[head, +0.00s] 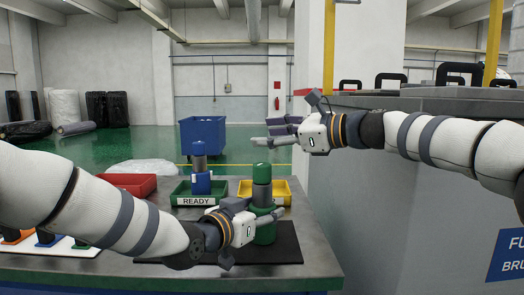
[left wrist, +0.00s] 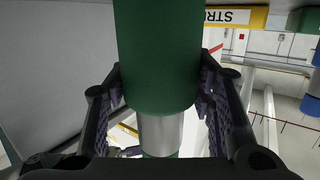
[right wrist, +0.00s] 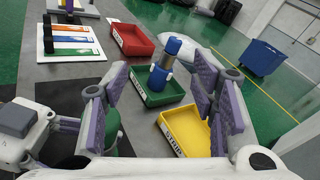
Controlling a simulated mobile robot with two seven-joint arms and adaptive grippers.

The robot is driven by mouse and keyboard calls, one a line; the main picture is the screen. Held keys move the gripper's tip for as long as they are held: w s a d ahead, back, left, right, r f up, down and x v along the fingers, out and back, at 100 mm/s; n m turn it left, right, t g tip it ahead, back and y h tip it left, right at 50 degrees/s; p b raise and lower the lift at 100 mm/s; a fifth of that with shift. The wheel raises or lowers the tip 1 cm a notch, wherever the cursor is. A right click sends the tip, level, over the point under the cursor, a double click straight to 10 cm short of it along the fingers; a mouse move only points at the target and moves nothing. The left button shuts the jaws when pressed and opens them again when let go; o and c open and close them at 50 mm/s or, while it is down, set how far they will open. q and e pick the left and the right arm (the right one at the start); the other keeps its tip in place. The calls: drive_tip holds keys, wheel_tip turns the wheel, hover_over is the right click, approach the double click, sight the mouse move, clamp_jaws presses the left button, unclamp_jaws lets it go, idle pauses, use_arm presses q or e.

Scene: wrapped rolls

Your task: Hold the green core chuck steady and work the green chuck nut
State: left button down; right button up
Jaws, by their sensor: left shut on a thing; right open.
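The green core chuck (head: 265,232) stands upright on the black mat (head: 288,243) in the head view. Above its green body is a grey shaft (head: 262,193), topped by the green chuck nut (head: 262,170). My left gripper (head: 264,214) is shut around the chuck's body. The left wrist view is upside down and shows the green body (left wrist: 158,55) between the fingers, with the grey shaft (left wrist: 160,132) and a sliver of green nut below. My right gripper (head: 270,131) is open and empty, above the nut.
A blue chuck (head: 200,180) stands in the green READY tray (head: 182,199). A yellow tray (head: 284,190) and a red tray (head: 140,180) are beside it. A board with coloured strips (right wrist: 70,43) lies at left. A grey machine (head: 400,190) stands close at right.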

drive_tip(key=d+f+n+t+h, duration=0.3)
drive_tip(key=d+n+t+h, duration=0.1)
drive_tip(key=h, duration=0.1)
drive_tip(key=n+t+h, duration=0.1)
drive_tip(key=n+t, duration=0.2)
drive_tip(key=n, duration=1.9)
approach(266, 172)
drive_tip(key=x, duration=1.2)
drive_tip(key=shift+d, duration=0.1)
drive_tip(key=shift+c, duration=0.6)
